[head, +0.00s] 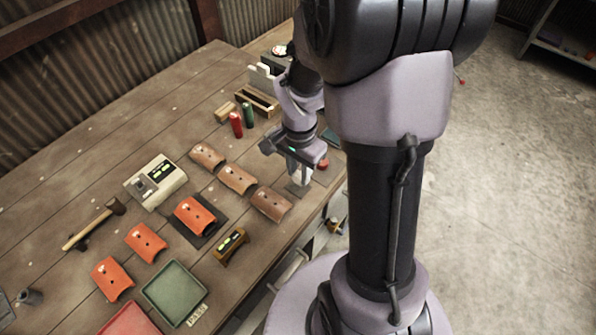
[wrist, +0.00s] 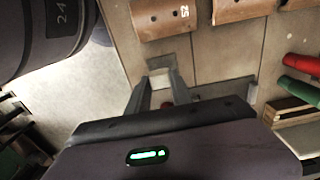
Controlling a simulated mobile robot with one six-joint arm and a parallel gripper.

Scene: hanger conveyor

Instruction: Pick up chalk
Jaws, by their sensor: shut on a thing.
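My gripper (head: 299,174) points down near the right edge of the wooden table in the head view. It is shut on a small whitish block, the chalk (wrist: 160,78), which shows between the two fingertips in the wrist view. In the head view a pale bit of the chalk shows low between the fingers, over or on a small dark grey pad (head: 296,190). I cannot tell whether the chalk touches the pad.
Brown curved tiles (head: 238,179) and orange ones (head: 146,242) lie left of my gripper. A red cylinder (head: 236,124) and a green one (head: 247,115) stand behind. A hammer (head: 95,224), a beige device (head: 156,182) and a green tray (head: 174,292) lie farther left.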

